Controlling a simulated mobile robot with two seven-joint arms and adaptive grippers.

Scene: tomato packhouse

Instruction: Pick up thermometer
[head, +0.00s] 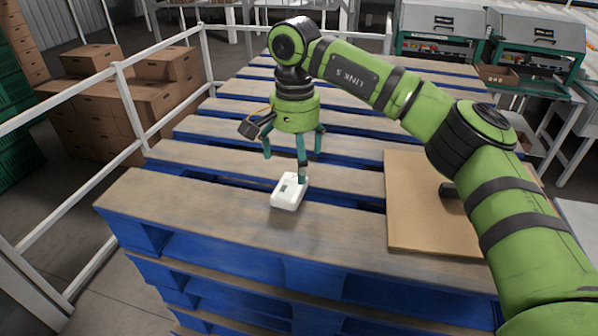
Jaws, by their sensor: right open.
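The thermometer (289,192) is a small white box with a dark display window. It lies on a wooden slat of the blue pallet stack (330,232), near its front edge. My right gripper (293,168) points down just behind and above it, with its teal fingers spread apart and nothing held between them. One fingertip is at the thermometer's right rear edge; I cannot tell whether it touches. My left gripper is not in view.
A flat brown cardboard sheet (428,218) lies on the pallet at right, partly behind my arm. A white railing (126,98) runs along the left side. Cardboard boxes (162,75) stand beyond it. Bare slats lie around the thermometer, with gaps between them.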

